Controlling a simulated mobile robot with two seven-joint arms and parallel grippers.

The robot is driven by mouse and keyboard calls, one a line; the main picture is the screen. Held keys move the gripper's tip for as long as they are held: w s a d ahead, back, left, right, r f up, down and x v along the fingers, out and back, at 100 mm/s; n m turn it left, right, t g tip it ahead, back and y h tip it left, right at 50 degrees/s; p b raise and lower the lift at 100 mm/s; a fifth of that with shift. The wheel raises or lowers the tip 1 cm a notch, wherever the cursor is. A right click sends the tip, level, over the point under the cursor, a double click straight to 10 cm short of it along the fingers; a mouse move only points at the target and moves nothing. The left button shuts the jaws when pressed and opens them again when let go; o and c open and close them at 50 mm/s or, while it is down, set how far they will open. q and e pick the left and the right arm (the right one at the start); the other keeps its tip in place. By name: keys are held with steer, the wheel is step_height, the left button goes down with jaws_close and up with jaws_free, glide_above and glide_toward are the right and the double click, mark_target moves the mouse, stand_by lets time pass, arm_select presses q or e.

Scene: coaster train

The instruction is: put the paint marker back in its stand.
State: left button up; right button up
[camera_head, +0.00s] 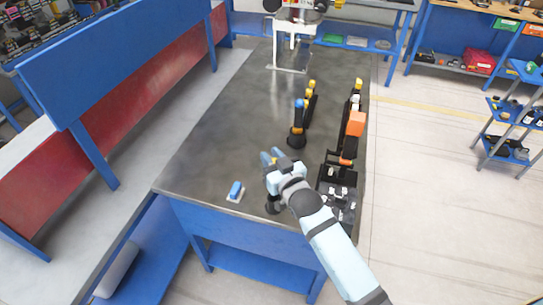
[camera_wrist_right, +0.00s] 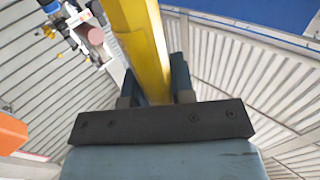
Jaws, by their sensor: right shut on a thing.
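My right gripper (camera_head: 270,158) is above the near part of the grey table. In the right wrist view its two dark fingers (camera_wrist_right: 157,85) are shut on a long yellow bar-like thing (camera_wrist_right: 138,40), which I take to be the paint marker. It runs up and out of the top of that view, so its far end is hidden. In the head view the marker is too small to make out clearly. A small blue piece on a white base (camera_head: 236,190) lies on the table to the left of the gripper. I cannot tell which thing is the marker's stand. My left gripper is not in view.
The grey tabletop (camera_head: 215,130) is clear on its left side. A black upright with a blue top (camera_head: 298,120) and a row of dark parts with an orange block (camera_head: 355,124) stand beyond the gripper. A white frame (camera_head: 292,45) stands at the far end.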

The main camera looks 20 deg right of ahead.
steer(key=shift+f, duration=0.3)
step_height(320, 180, down, 7)
steer(key=b, duration=0.3)
steer(key=shift+r+b, duration=0.2)
steer(key=shift+b, duration=0.2)
stand_by(1.3)
steer(key=shift+r, duration=0.1)
stand_by(0.5)
steer(key=o, duration=0.9)
steer(key=s+d+b, duration=0.2)
steer(key=s+d, duration=0.1)
steer(key=s, duration=1)
steer(key=s+f+g+p, duration=0.1)
steer(key=s+f+g, duration=0.1)
steer(key=s+f, duration=0.2)
steer(key=s+f+g+p, duration=0.1)
steer(key=s+f+g, duration=0.1)
steer(key=s+f, duration=0.2)
steer(key=s+f+g+p, duration=0.1)
steer(key=s+f+g, duration=0.1)
steer(key=s+f, duration=0.3)
steer(key=shift+d+f+n+g, duration=0.2)
steer(key=shift+f+n+g, duration=0.15)
steer(key=shift+f, duration=0.3)
